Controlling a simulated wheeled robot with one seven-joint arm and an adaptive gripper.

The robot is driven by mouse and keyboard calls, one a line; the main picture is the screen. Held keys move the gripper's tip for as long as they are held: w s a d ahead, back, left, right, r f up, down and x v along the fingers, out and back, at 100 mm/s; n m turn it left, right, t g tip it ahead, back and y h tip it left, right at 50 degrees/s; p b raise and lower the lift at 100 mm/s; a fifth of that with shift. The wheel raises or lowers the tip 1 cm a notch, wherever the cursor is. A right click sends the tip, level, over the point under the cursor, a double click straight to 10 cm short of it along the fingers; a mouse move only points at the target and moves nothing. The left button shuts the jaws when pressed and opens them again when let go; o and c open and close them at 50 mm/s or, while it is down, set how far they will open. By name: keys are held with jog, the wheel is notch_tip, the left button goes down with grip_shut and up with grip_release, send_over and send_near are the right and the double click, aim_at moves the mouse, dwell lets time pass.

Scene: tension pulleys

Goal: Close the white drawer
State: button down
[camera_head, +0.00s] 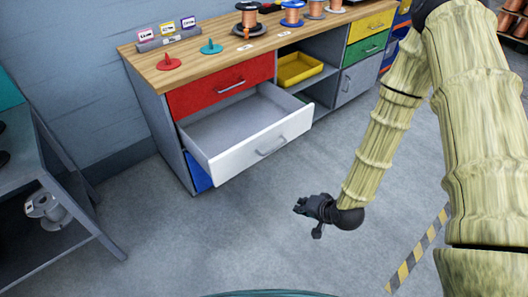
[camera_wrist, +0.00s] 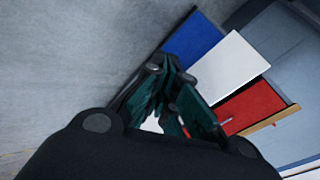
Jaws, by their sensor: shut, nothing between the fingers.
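The white drawer (camera_head: 262,143) stands pulled out from the workbench, between a red drawer above and a blue drawer below. Its inside looks empty, and a metal bar handle sits on its front. My gripper (camera_head: 303,207) is in front of the drawer, lower right of its front face, and apart from it. Its fingers (camera_wrist: 168,95) are shut with nothing between them. In the wrist view the white drawer (camera_wrist: 232,68) shows beyond the fingers, which cover part of it.
The red drawer (camera_head: 222,88) is shut, and the blue drawer (camera_head: 198,174) is partly hidden. A yellow tray (camera_head: 298,69) sits in an open shelf. Spools stand on the wooden worktop (camera_head: 190,66). A grey table (camera_head: 62,190) stands at left. The floor in front is clear.

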jog(key=w+a+f+m+t+y+b, duration=0.2)
jog(key=w+t+b, duration=0.1)
jog(key=w+b, duration=0.75)
jog(key=m+t+y+b, duration=0.3)
jog(key=t+y+b, duration=0.1)
jog(key=b, duration=1.2)
send_near(259, 136)
jog(key=b+x, duration=0.5)
jog(key=b, duration=0.1)
jog(key=shift+w+a+f, duration=0.15)
jog(key=shift+w+f, duration=0.2)
jog(key=shift+w, duration=0.05)
jog(key=shift+w+a+r, duration=0.15)
jog(key=shift+w+a, duration=0.25)
jog(key=shift+w, duration=0.1)
